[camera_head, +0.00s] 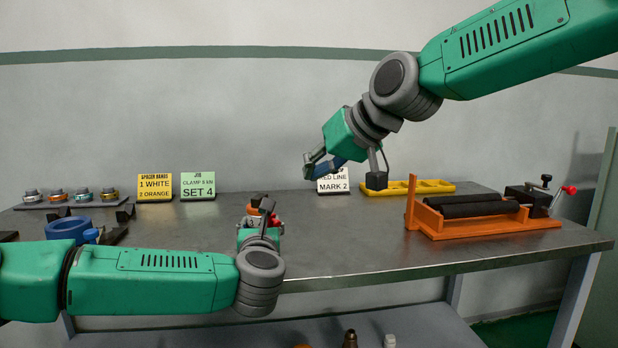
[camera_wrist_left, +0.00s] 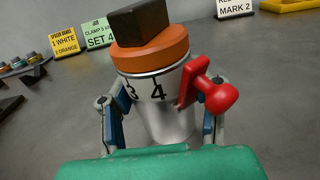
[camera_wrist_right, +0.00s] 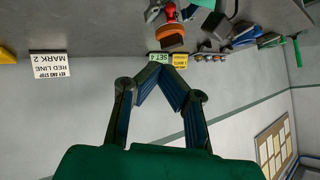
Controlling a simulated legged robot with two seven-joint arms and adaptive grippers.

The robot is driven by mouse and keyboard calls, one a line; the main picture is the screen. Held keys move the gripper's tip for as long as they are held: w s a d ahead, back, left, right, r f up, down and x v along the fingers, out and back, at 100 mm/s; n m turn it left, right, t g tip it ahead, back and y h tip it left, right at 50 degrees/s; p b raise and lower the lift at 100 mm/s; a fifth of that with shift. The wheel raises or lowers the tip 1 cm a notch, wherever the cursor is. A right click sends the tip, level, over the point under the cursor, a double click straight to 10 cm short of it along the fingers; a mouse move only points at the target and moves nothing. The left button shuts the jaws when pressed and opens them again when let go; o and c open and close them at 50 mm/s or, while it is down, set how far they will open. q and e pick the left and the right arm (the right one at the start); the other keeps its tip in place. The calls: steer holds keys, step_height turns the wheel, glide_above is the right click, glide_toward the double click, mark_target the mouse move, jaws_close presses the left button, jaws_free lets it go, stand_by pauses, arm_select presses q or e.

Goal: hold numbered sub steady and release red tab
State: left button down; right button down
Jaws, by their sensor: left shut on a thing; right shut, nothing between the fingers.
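The numbered sub (camera_wrist_left: 163,105) is a silver cylinder with black 3 and 4 on its side, an orange collar (camera_wrist_left: 152,53) and a dark block on top. The red tab (camera_wrist_left: 212,92) sticks out from its right side in the left wrist view. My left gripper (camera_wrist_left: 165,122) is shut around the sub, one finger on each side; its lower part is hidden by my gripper. In the head view the sub is small and partly hidden behind my left arm. My right gripper (camera_head: 320,170) is shut and empty, raised above the table; its fingertips meet in the right wrist view (camera_wrist_right: 160,66).
An orange vise cradle (camera_head: 485,232) with dark rollers and a red-knobbed lever stands at the right. A yellow tray (camera_head: 420,187) lies behind it. Sign cards stand along the back. A blue ring (camera_head: 68,228) is at the left. The table's middle is clear.

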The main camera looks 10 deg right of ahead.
steer(key=shift+s+d+r+t+y, duration=0.15)
steer(key=shift+d+r+t+y, duration=0.1)
steer(key=shift+r+t+y, duration=0.1)
glide_above(274, 225)
steer(key=w+d, duration=0.2)
step_height(274, 225, down, 6)
steer(key=shift+s+f, duration=0.4)
steer(key=shift+f, duration=0.45)
steer(key=shift+s+f, duration=0.4)
steer(key=shift+f, duration=0.4)
